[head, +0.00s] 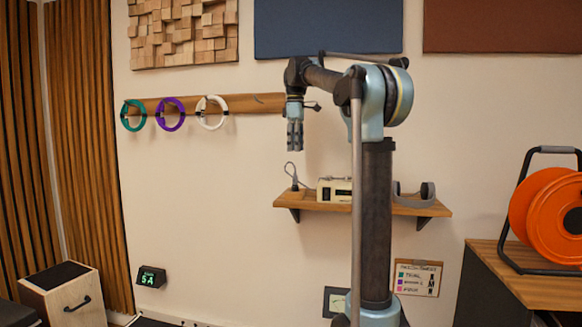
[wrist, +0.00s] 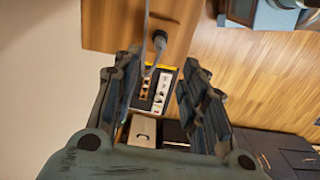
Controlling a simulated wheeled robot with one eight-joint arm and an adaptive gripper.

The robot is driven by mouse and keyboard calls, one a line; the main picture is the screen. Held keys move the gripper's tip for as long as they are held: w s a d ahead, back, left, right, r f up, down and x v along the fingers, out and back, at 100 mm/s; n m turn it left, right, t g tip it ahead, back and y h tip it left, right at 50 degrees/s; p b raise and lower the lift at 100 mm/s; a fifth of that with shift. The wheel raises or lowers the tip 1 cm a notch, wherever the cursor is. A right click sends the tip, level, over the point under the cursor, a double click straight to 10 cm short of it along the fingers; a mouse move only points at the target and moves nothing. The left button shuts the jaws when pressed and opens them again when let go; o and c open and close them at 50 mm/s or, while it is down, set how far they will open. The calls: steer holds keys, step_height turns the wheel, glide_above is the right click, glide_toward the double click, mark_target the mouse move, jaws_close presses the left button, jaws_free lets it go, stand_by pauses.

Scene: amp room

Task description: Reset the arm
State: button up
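My arm rises on a dark column at the right of centre in the head view and bends to the left at the top. My gripper (head: 294,149) hangs pointing down in front of the wall, above the left part of the small wooden shelf (head: 375,205). It also shows in the wrist view (wrist: 158,72), where its two fingers are spread apart with nothing held between them. From the head view the gap between the fingers is hard to make out.
A wire-looped item (head: 294,178), a beige device (head: 334,190) and grey headphones (head: 413,194) sit on the shelf. A wooden rail (head: 245,104) holds teal (head: 124,116), purple (head: 159,115) and white (head: 200,111) rings. An orange cable reel (head: 548,210) stands on a cabinet at right.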

steer(key=s+d+f+m+t, duration=0.1)
steer(key=s+d+f+m, duration=0.3)
steer(key=s+f, duration=0.45)
steer(key=s+d+f+m, duration=0.3)
steer(key=s+d+f, duration=0.1)
steer(key=s+f, duration=0.5)
steer(key=s+d+f+m, duration=0.2)
steer(key=s+f+m, duration=0.1)
steer(key=s+f, duration=0.7)
steer(key=s+d+f+m+t, duration=0.1)
steer(key=s+f+m, duration=0.3)
steer(key=s+f, duration=0.6)
step_height(320, 180, down, 6)
steer(key=shift+d+r+m, duration=0.25)
steer(key=shift+d+m, duration=0.05)
steer(key=shift+d, duration=0.4)
steer(key=shift+w+f, duration=0.2)
steer(key=shift+w, duration=0.2)
